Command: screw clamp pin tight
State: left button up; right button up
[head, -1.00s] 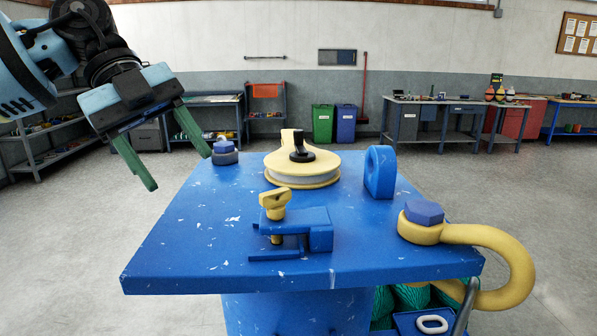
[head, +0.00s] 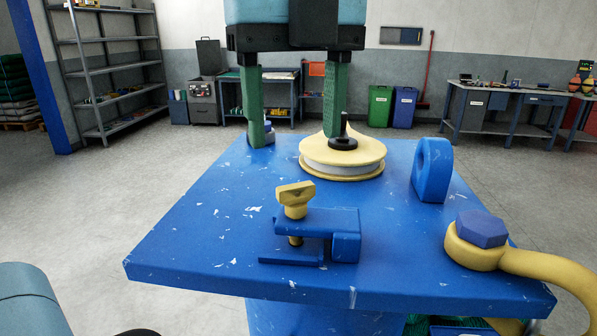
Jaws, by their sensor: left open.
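The clamp pin (head: 295,198) is yellow with a flat winged head. It stands upright in the blue clamp (head: 335,222) near the front middle of the blue table (head: 215,225). Its lower end shows below the clamp's upper arm; I cannot tell how tight it is. My left gripper (head: 294,142) points down from the top of the head view, with its two green fingers wide apart and nothing visible between them. It appears behind and above the pin, apart from it. Its right finger overlaps the yellow pulley in the picture. My right gripper is out of view.
The yellow and grey pulley (head: 342,160) with a black knob stands behind the clamp. A blue ring lug (head: 432,170) stands to the right. A yellow shackle (head: 475,256) with a blue bolt head sits at the right edge. The table's left front is clear.

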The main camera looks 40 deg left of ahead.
aim_at(297, 187)
pick_arm(q)
notch_tip(297, 187, down, 7)
jog(key=shift+r, duration=0.15)
jog(key=c, duration=1)
